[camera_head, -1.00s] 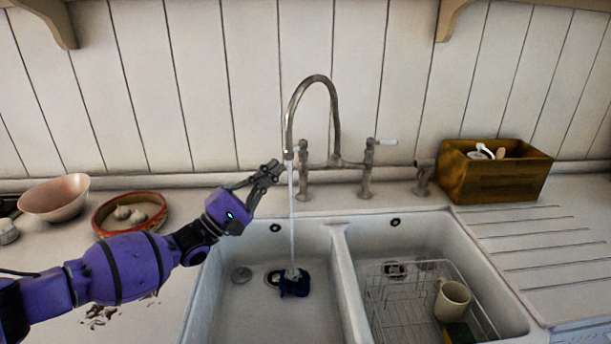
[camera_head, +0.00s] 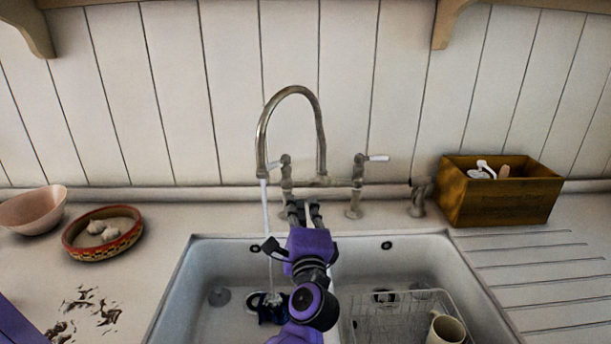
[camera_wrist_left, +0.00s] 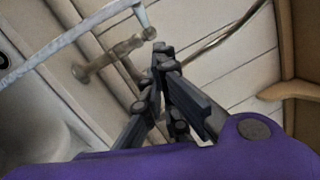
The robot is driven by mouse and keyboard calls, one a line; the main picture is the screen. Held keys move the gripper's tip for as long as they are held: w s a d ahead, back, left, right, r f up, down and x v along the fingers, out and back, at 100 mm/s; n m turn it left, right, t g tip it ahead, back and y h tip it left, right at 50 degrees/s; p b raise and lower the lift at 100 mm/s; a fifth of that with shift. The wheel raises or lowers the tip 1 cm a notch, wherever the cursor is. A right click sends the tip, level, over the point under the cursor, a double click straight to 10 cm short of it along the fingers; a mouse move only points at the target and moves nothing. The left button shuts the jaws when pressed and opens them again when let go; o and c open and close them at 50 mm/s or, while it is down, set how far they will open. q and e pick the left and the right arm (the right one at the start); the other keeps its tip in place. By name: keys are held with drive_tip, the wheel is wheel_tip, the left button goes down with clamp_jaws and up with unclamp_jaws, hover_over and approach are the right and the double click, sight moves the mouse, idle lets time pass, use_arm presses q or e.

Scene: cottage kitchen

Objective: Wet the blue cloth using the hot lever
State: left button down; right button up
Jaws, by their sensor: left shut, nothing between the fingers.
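The blue cloth (camera_head: 272,310) lies crumpled in the left sink basin, partly hidden by my left arm. A stream of water (camera_head: 267,225) falls from the tap spout (camera_head: 262,160) and comes down onto the cloth. The left tap lever (camera_head: 285,168) stands left of the white-handled right lever (camera_head: 377,158); no hot or cold mark is readable. My left gripper (camera_head: 303,206) is shut and empty, in front of the tap's left pillar. In the left wrist view its fingers (camera_wrist_left: 157,58) are together, with nothing between them. My right gripper is out of view.
A wire rack (camera_head: 390,315) and a mug (camera_head: 445,328) are in the right basin. A wooden box (camera_head: 500,205) stands on the right of the counter. A pink bowl (camera_head: 32,210) and a patterned dish (camera_head: 102,250) are on the left. The ribbed drainboard (camera_head: 540,270) is clear.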

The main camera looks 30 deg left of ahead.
use_arm(q)
drive_tip(key=f+n, duration=0.1)
drive_tip(key=p, duration=0.2)
approach(277, 164)
drive_tip(key=w+a, duration=0.1)
drive_tip(key=w, duration=0.5)
drive_tip(key=shift+s+a+g, duration=0.1)
drive_tip(key=shift+s+g, duration=0.1)
drive_tip(key=shift+g, duration=0.2)
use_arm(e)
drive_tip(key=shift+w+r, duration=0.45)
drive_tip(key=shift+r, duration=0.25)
use_arm(q)
drive_tip(key=shift+f+b, duration=0.1)
drive_tip(key=shift+b, duration=0.2)
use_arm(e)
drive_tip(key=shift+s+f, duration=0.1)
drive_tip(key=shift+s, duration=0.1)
